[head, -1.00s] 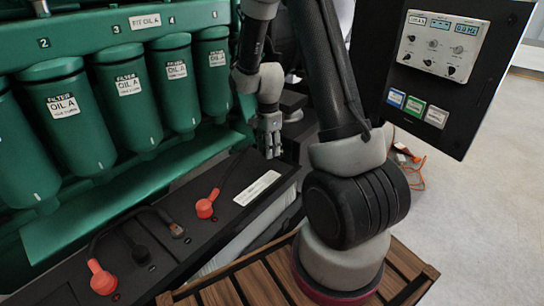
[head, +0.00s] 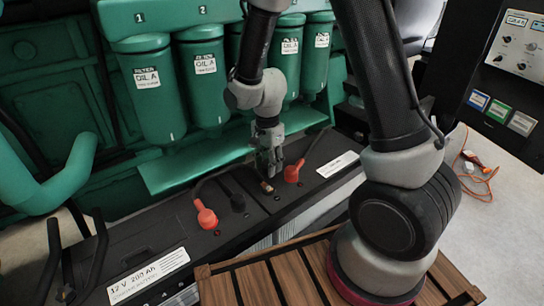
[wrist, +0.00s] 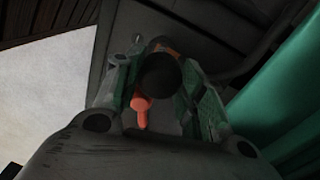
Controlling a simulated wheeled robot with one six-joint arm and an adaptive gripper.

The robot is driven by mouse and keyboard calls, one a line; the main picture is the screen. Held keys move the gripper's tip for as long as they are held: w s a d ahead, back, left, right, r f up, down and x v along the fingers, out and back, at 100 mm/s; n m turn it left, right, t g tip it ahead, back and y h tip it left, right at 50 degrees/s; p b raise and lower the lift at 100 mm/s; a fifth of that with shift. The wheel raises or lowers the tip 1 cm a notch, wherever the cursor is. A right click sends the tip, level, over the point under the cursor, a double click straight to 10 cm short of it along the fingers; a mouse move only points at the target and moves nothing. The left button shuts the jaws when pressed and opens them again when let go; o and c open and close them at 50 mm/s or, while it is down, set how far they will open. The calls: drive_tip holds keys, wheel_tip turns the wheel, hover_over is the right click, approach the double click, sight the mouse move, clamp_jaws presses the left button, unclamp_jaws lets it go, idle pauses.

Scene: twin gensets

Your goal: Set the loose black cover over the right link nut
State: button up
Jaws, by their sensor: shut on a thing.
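My gripper (head: 270,163) is low over the near edge of the right black battery in the head view. In the wrist view my gripper (wrist: 160,92) is shut on the loose black cover (wrist: 160,76), which shows as a dark round shape between the fingers. The cover is hard to make out in the head view. A bare copper-coloured link end (head: 267,186), where the right link nut belongs, lies just below the fingertips; the nut itself is not distinct. The cover looks apart from it, but the gap is unclear. Another black cover (head: 237,202) sits on the left battery.
Red terminal covers stand close by, one on the left battery (head: 206,216) and one right of my gripper (head: 292,173). Green oil filters (head: 204,75) stand behind. A wooden slatted platform (head: 270,280) lies in front, and a control panel (head: 508,60) stands at right.

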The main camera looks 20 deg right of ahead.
sight(268, 185)
drive_tip(key=shift+a+f, duration=0.1)
drive_tip(key=shift+f, duration=0.15)
drive_tip(key=shift+w+f, duration=0.1)
drive_tip(key=shift+f, duration=2.5)
drive_tip(key=shift+f, duration=0.25)
drive_tip(key=shift+f, duration=0.9)
drive_tip(key=shift+c, duration=1.9)
drive_tip(key=o, duration=1.3)
drive_tip(key=shift+r, duration=0.1)
